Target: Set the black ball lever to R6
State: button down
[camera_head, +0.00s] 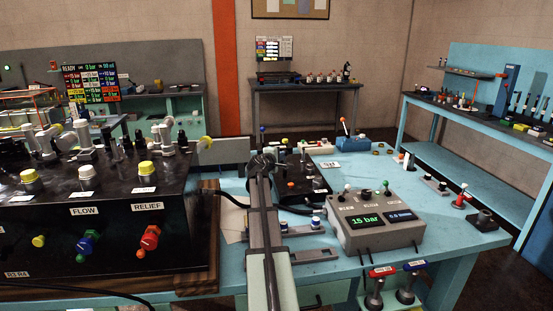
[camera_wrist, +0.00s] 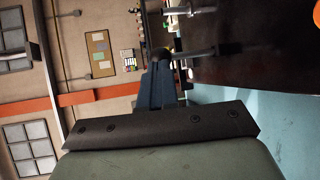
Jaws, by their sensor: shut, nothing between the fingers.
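My gripper (camera_head: 262,156) is at the far end of my arm, beside a black block (camera_head: 312,184) with small levers on the blue bench. In the wrist view the blue-grey fingers (camera_wrist: 161,75) are together, with nothing seen between them. A small dark lever top (camera_head: 303,147) shows at the block's back; I cannot tell whether it is the black ball lever. My arm and gripper hide the block's left part. No R6 mark is readable.
A grey control box (camera_head: 376,232) with short levers and a "15 bar" display stands right of my arm. A large black panel block (camera_head: 90,215) with FLOW and RELIEF knobs stands left. Hoses cross the bench.

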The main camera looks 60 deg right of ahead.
jog(key=shift+w+d+f, duration=0.1)
jog(key=shift+d, duration=0.25)
jog(key=w+d+y, duration=0.1)
jog(key=w+d+n+g+y, duration=0.1)
jog(key=w+d+y, duration=0.1)
jog(key=shift+w+d+r+n, duration=0.15)
jog(key=shift+r+n, duration=0.15)
jog(key=shift+r, duration=0.1)
dwell(0.4)
jog(key=shift+f, duration=0.1)
